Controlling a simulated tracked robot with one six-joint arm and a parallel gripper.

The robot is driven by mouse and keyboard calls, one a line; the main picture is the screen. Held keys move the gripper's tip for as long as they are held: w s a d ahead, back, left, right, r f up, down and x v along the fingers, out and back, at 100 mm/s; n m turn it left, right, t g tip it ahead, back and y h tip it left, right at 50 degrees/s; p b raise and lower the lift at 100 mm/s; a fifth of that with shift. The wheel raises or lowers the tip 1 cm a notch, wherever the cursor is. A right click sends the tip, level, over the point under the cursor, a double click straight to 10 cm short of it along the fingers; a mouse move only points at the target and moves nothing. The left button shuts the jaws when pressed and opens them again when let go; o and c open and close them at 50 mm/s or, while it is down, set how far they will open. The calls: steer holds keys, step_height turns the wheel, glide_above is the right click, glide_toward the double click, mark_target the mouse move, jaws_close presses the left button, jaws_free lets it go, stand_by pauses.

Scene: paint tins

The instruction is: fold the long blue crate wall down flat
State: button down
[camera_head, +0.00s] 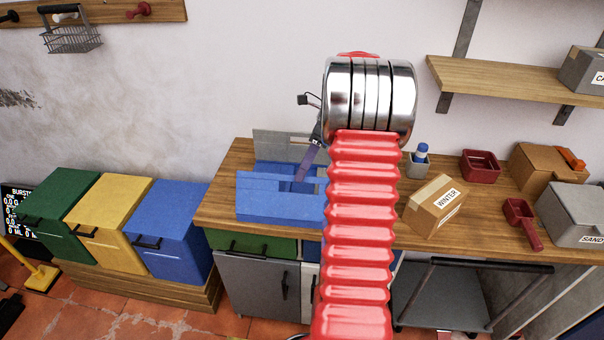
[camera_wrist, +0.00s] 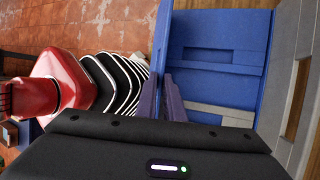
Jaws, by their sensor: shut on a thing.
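A blue and grey folding crate (camera_head: 264,180) stands on the left part of the wooden workbench. Its long blue wall (camera_head: 275,203) faces the front; its exact tilt is hard to tell. In the wrist view this wall (camera_wrist: 163,32) shows nearly edge-on and runs between my purple fingers. My gripper (camera_head: 299,180) reaches down to the wall's top edge, right of its middle, and is shut on it. The blue inside of the crate (camera_wrist: 215,60) and a grey wall with a slot (camera_wrist: 297,105) show to the right in the wrist view. My red arm hides the crate's right end in the head view.
A cardboard box (camera_head: 436,206), a blue-capped bottle (camera_head: 420,158) and a dark red tray (camera_head: 480,166) stand on the workbench (camera_head: 222,205) to the right. Green, yellow and blue bins (camera_head: 165,228) stand lower at left. A wooden shelf (camera_head: 510,80) hangs at upper right.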

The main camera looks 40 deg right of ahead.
steer(key=w+d+f, duration=0.1)
steer(key=f, duration=0.1)
steer(key=w+d+f, duration=0.1)
steer(key=d+f, duration=0.1)
steer(key=w+d+f, duration=0.1)
steer(key=f, duration=0.1)
steer(key=shift+w+d, duration=0.1)
steer(key=shift+d, duration=0.05)
steer(key=shift+w+d+f, duration=0.15)
steer(key=shift+f, duration=0.25)
steer(key=shift+w+d+f, duration=0.1)
steer(key=shift+d+f, duration=0.05)
steer(key=shift+f, duration=0.2)
steer(key=c, duration=1.9)
jaws_free()
steer(key=shift+r, duration=0.1)
steer(key=shift+r, duration=0.1)
steer(key=v, duration=1.3)
steer(key=shift+s+d+r, duration=0.1)
steer(key=shift+d+r, duration=0.05)
steer(key=shift+r, duration=0.05)
